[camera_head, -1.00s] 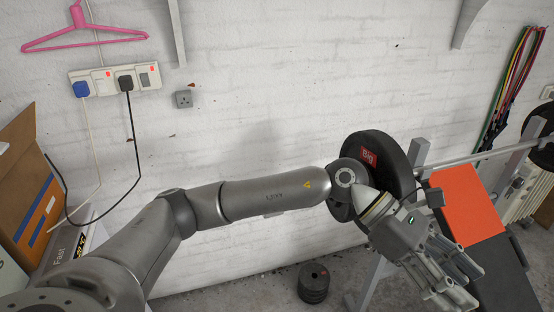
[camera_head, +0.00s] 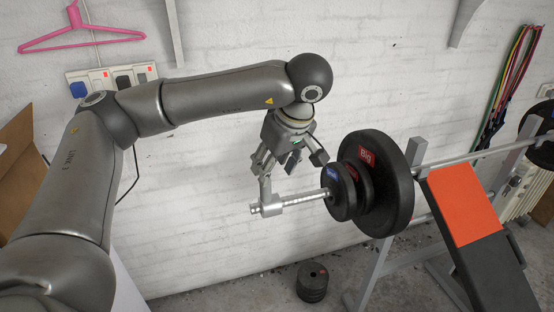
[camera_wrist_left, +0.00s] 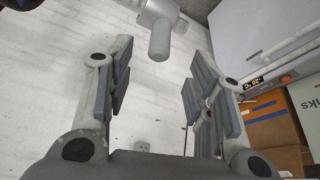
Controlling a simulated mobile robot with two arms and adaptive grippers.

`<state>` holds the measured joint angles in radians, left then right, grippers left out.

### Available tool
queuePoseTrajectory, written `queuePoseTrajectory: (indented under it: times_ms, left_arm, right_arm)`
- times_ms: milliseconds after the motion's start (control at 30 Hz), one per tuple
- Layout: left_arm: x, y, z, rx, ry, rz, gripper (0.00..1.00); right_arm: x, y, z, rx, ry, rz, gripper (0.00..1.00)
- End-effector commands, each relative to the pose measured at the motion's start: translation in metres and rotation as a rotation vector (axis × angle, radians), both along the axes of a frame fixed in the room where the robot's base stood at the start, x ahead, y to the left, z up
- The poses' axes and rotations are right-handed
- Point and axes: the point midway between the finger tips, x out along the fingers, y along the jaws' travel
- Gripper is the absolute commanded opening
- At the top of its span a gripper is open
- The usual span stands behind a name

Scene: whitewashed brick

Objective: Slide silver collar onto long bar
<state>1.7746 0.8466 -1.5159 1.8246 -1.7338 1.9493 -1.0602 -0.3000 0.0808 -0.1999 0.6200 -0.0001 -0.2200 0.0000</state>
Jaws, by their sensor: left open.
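The long bar (camera_head: 303,198) lies across the bench rack, and its near sleeve end sticks out to the left of the plates. The silver collar (camera_head: 270,204) is around the bar close to its free end, with bare sleeve between it and the plates. My left gripper (camera_head: 289,166) is just above the sleeve, open. Its fingers stand wide apart with nothing held between them. My right gripper is out of view.
A large black plate (camera_head: 397,180) and smaller ones (camera_head: 340,192) sit on the bar. The orange-padded bench (camera_head: 466,205) is at the right. The white brick wall (camera_head: 210,225) is close behind.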

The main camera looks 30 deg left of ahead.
Motion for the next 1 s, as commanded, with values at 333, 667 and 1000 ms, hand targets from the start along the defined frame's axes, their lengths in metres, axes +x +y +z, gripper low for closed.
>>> queuePoseTrajectory:
  times_ms: [333,667,1000]
  left_arm:
    - [0.008,0.022,-0.057,-0.002,0.004,0.0,0.49]
    - [0.012,0.031,-0.082,-0.003,0.001,0.0,0.49]
    - [0.013,0.031,-0.083,-0.003,0.0,0.0,0.37]
  right_arm:
    - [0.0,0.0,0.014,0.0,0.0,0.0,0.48]
    - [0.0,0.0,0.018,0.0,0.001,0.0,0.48]
    - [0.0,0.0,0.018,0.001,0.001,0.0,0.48]
